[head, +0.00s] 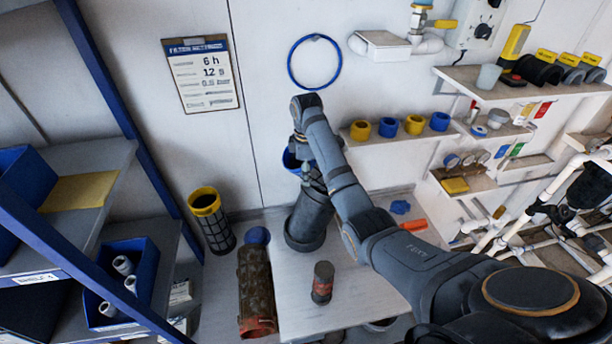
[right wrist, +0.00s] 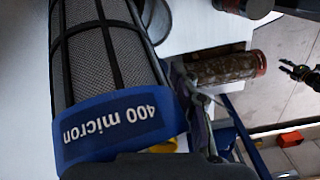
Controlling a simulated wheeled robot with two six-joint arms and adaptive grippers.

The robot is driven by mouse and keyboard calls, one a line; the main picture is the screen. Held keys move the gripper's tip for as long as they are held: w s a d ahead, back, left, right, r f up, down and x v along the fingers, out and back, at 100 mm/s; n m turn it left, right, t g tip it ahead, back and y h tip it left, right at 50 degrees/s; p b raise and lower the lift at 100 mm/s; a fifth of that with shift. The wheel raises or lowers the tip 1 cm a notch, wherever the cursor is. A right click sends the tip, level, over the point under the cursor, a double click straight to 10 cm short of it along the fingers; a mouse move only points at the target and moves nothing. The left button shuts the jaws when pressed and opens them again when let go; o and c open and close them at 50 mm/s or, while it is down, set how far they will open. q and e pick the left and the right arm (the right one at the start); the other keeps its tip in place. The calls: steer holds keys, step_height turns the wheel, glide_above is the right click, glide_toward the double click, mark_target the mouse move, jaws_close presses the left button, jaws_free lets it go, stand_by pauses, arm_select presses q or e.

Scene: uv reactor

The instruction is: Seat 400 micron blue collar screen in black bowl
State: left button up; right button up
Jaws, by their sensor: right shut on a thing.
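My right gripper (head: 303,172) is above the dark bowl (head: 305,225) and shut on the blue collar screen (head: 291,161). In the right wrist view the screen (right wrist: 105,60) shows dark mesh and a blue collar (right wrist: 120,128) lettered "400 micron", upside down in the picture. The gripper's dark body covers the collar's edge there. The screen's far end is out of that view, and my arm hides most of it in the head view. I cannot tell whether its lower end is inside the bowl. My left gripper (right wrist: 290,70) is small at the right wrist view's right edge; its jaws are unclear.
The bowl stands on a white bench (head: 350,270) with a small dark red-banded bottle (head: 322,283). A brown, clogged screen with a red collar (head: 255,290) lies left of it. A yellow-collared screen (head: 211,220) stands further left. A shelf with yellow and blue cups (head: 388,127) is behind.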

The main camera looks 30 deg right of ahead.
steer(key=o, duration=0.4)
steer(key=shift+a+r, duration=0.15)
steer(key=shift+a, duration=0.1)
steer(key=o, duration=0.5)
steer(key=shift+w+a, duration=0.2)
steer(key=shift+w, duration=0.05)
steer(key=shift+c, duration=0.2)
steer(key=o, duration=0.7)
steer(key=shift+w+d, duration=0.1)
steer(key=shift+d, duration=0.05)
steer(key=shift+o, duration=1.2)
steer(key=shift+r, duration=0.1)
arm_select(q)
steer(key=shift+a, duration=0.5)
